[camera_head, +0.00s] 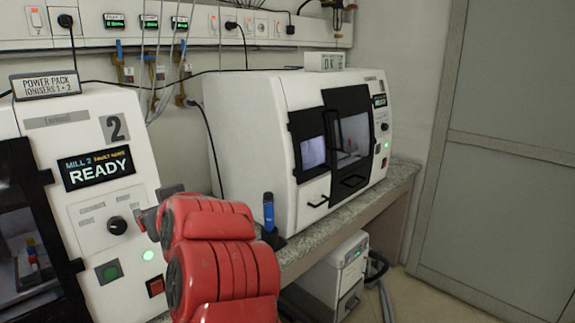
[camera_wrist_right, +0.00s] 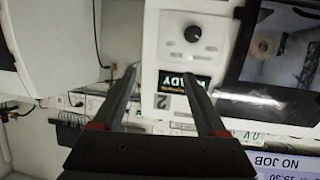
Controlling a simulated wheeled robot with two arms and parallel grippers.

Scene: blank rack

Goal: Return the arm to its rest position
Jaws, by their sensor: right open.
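My red arm rises from the bottom middle of the head view, in front of the gap between two white machines. A grey part of it shows at its upper left, close to the knob panel of Mill 2 (camera_head: 130,190) in the picture. My right gripper (camera_wrist_right: 160,76) shows in the right wrist view with two dark fingers apart and nothing between them. Beyond the fingertips is a white machine front (camera_wrist_right: 205,60), upside down, with a black knob and a READY display. I cannot tell the distance to it. My left gripper is not in view.
A second white machine (camera_head: 255,140) with dark-framed windows stands on the speckled counter (camera_head: 335,233). A blue handheld item (camera_head: 268,212) stands beside it. A white unit (camera_head: 335,277) is under the counter. Cables hang from the wall rail (camera_head: 200,27). Floor at the right is clear.

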